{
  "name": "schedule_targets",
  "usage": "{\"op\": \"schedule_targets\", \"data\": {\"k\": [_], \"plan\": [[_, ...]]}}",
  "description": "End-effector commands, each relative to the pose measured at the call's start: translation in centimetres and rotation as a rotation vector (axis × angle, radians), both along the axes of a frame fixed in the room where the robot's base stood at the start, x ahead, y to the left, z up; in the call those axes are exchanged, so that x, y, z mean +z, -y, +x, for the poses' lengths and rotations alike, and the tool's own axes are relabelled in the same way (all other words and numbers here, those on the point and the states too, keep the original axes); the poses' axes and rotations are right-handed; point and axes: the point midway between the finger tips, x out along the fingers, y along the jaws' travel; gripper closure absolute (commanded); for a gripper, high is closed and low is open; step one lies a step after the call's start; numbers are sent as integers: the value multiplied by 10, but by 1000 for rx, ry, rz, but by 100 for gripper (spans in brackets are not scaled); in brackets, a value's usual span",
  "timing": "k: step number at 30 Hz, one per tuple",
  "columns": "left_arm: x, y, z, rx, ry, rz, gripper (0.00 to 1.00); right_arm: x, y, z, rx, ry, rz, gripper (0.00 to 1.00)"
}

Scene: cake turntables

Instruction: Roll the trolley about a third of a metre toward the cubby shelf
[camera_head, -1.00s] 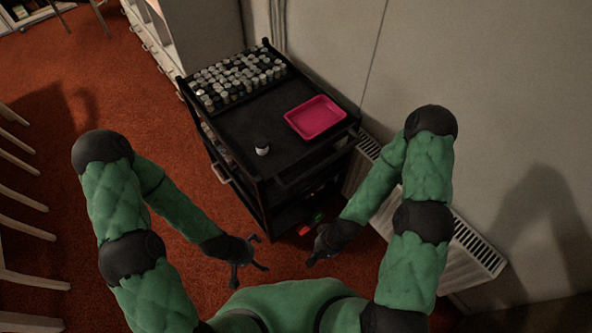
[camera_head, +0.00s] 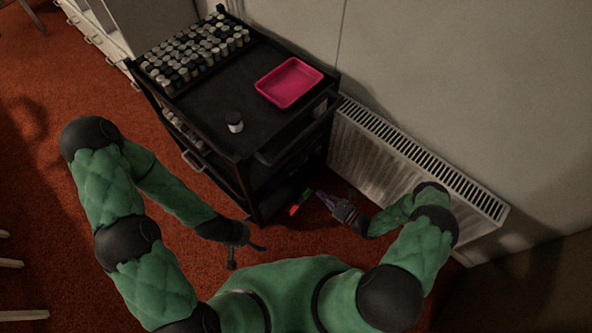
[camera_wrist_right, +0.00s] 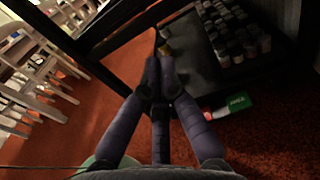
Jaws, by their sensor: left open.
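The black trolley (camera_head: 200,115) stands by the wall in the head view, with bottles and a pink tray on top. My left gripper (camera_head: 248,257) is open and empty, low in front of the trolley's near corner. My right gripper (camera_head: 332,203) is low at the trolley's right side, near the radiator. In the right wrist view its fingers (camera_wrist_right: 159,85) come close together in front of dark trolley parts; whether they hold anything is unclear. I cannot pick out the cubby shelf with certainty.
A pink tray (camera_head: 289,82), a small bottle (camera_head: 234,122) and a bottle rack lie on the trolley top. A white radiator (camera_head: 400,165) lines the wall. A red and green box (camera_head: 300,202) is near the right gripper. White drawers (camera_head: 92,32) stand behind. Red carpet is open at left.

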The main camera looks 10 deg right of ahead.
Motion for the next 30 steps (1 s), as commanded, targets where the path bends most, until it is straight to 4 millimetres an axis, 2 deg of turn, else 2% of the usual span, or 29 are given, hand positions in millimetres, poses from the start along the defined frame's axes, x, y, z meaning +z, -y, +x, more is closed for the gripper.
{"op": "schedule_targets", "data": {"k": [2, 5, 10, 21, 30], "plan": [[-2, 0, 0, 0, 0, 0, 0, -3, 8, 3, -40, 13, 9, 100], [-1, 0, 0, 0, 0, 0, 0, -2, 8, 9, -53, 20, 13, 100], [0, 0, 0, 0, 0, 0, 0, -1, -9, 28, -47, 19, 13, 100], [-2, 0, 0, 0, 0, 0, 0, -1, -56, 87, -45, 19, 11, 100], [-2, 0, 0, 0, 0, 0, 0, -2, -72, 110, -48, 17, 12, 100]]}}
